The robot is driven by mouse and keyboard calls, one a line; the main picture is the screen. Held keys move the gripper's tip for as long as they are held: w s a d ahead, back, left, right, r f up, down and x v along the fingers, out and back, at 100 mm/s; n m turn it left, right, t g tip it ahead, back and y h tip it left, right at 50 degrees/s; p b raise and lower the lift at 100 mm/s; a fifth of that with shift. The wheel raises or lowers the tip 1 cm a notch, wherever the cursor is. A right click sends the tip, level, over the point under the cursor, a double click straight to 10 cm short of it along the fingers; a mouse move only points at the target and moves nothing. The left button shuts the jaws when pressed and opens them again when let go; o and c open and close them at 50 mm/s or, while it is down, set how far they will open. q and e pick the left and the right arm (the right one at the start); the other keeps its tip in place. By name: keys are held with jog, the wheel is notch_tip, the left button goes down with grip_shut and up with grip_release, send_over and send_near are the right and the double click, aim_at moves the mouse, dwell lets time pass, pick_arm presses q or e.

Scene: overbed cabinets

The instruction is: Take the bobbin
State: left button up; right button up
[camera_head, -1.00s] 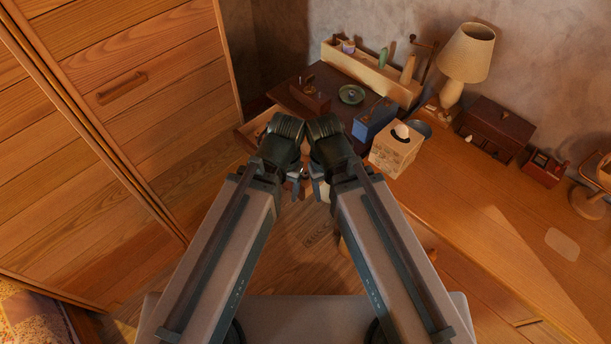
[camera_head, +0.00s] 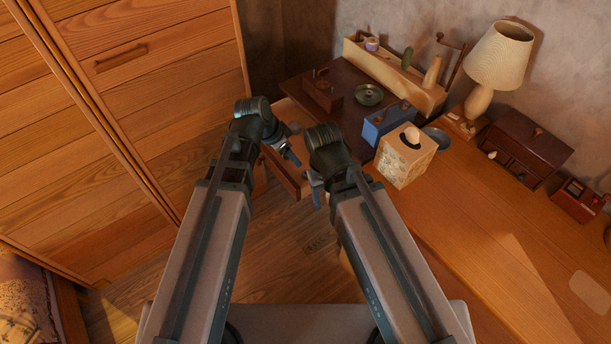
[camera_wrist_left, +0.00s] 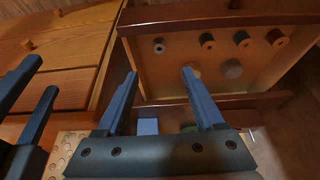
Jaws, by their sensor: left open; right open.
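An open drawer (camera_wrist_left: 146,82) in the left wrist view holds several small spool-like pieces. A small grey one with a dark centre (camera_wrist_left: 158,46) at the left may be the bobbin; I cannot be sure. A red-ended spool (camera_wrist_left: 276,37) and dark-centred brown spools (camera_wrist_left: 207,40) are in line to its right. A grey round piece (camera_wrist_left: 233,69) lies nearer. My left gripper (camera_wrist_left: 160,72) is open and empty, pointing at the drawer, apart from the pieces. In the head view the drawer's front (camera_head: 283,174) shows between the arms. My right gripper (camera_head: 314,190) is open beside it.
On the desk stand a tissue box (camera_head: 402,164), a blue box (camera_head: 384,124), a green dish (camera_head: 368,95), a wooden caddy (camera_head: 385,75) and a lamp (camera_head: 499,57). A wooden cabinet (camera_head: 150,110) rises at the left. Floor shows between the arms.

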pick_arm(q)
jog(key=b, duration=0.7)
send_over(304, 173)
jog(key=s+a, duration=0.1)
jog(key=a, duration=0.1)
jog(key=f, duration=0.7)
jog(key=shift+s+d+f, duration=0.1)
jog(key=shift+d+f, duration=0.15)
jog(key=b+x, duration=0.4)
jog(key=x, duration=0.1)
jog(key=shift+f+b, duration=0.2)
jog(key=shift+b, duration=0.2)
jog(key=shift+s+r, duration=0.1)
grip_shut()
